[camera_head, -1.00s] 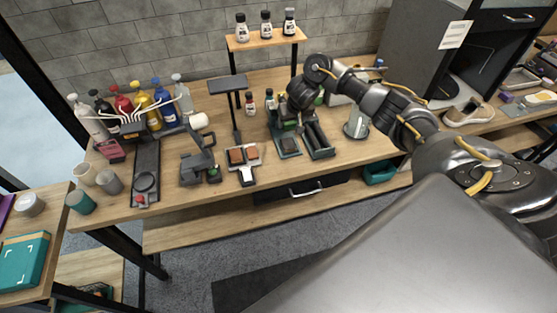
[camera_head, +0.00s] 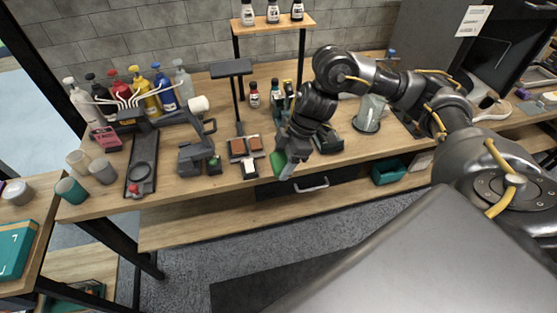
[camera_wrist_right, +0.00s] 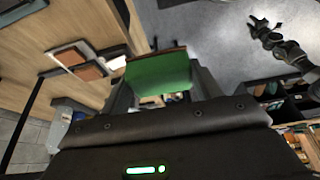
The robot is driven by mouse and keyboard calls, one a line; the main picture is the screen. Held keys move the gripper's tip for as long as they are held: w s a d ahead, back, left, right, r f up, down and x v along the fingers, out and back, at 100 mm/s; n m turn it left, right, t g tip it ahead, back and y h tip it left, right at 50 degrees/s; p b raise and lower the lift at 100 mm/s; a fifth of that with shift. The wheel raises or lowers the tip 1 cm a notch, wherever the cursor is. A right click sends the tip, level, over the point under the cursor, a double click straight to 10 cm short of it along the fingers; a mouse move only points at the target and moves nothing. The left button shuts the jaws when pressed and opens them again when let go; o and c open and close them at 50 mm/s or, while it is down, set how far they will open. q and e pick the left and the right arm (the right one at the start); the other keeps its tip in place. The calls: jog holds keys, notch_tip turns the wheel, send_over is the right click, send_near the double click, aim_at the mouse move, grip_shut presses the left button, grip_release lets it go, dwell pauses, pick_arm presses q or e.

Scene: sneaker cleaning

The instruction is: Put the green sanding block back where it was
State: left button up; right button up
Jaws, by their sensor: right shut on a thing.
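The green sanding block (camera_head: 278,163) is in my right gripper (camera_head: 288,165), held in front of the table's front edge. The block (camera_wrist_right: 158,74) also shows large and green between the fingers in the right wrist view. My right gripper is shut on it. A dark tray (camera_head: 328,141) stands on the table just right of the gripper, partly hidden by my arm. My left gripper is not in view.
A holder with two brown blocks (camera_head: 246,147) lies left of my right gripper. A black stand (camera_head: 197,152) and a black rail (camera_head: 142,165) stand further left. Several bottles line the back left. A clear jar (camera_head: 370,112) stands right of my arm.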

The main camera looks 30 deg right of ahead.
jog(key=w+d+f, duration=0.2)
jog(key=w+f, duration=0.1)
jog(key=w, duration=0.1)
jog(key=w+d+f, duration=0.2)
jog(key=w+f, duration=0.1)
jog(key=w, duration=0.1)
jog(key=w+d+f, duration=0.3)
jog(key=w, duration=0.1)
jog(key=shift+f, duration=0.3)
jog(key=shift+w+f+b, duration=0.1)
jog(key=shift+f+b, duration=0.2)
jog(key=shift+f, duration=1.45)
jog(key=shift+f, duration=0.2)
jog(key=o, duration=0.9)
